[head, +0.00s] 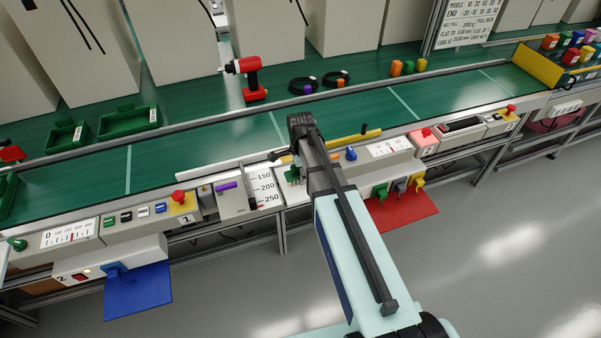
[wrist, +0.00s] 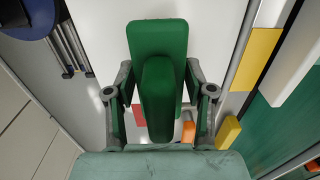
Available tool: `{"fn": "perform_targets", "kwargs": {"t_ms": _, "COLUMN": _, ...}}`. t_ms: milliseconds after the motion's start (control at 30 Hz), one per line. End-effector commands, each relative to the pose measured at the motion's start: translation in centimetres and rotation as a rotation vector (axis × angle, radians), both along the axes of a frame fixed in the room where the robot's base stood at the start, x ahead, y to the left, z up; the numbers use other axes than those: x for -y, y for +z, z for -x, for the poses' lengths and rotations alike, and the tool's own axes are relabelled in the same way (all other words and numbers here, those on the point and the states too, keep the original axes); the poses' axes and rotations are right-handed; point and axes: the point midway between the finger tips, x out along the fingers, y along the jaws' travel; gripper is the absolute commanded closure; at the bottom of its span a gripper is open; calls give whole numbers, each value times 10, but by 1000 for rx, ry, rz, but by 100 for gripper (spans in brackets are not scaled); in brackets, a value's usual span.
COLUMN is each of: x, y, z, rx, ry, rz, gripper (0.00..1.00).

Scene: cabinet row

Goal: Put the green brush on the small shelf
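The green brush (wrist: 157,95) fills the middle of the wrist view, with a wide flat block and a narrower upright part in front of it. My gripper (wrist: 158,85) has a finger against each side of the block, and the brush is held between them. In the head view my gripper (head: 284,160) is over the front edge of the conveyor, with a green piece (head: 293,174) just below it. No piece is clearly marked as the small shelf; a flat blue panel (head: 137,292) and a flat red panel (head: 402,208) stick out below the front edge.
A yellow bar (head: 352,138) lies right of my gripper. Control boxes with a red button (head: 178,197) line the front edge. The floor in front is clear.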

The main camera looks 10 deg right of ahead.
Motion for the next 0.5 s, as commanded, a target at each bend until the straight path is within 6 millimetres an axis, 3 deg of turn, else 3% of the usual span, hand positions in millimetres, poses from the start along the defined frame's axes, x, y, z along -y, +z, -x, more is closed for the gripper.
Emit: {"fn": "perform_targets", "kwargs": {"t_ms": 500, "x": 0, "y": 9, "z": 0, "rx": 1, "ry": 0, "rz": 0, "gripper": 30}}
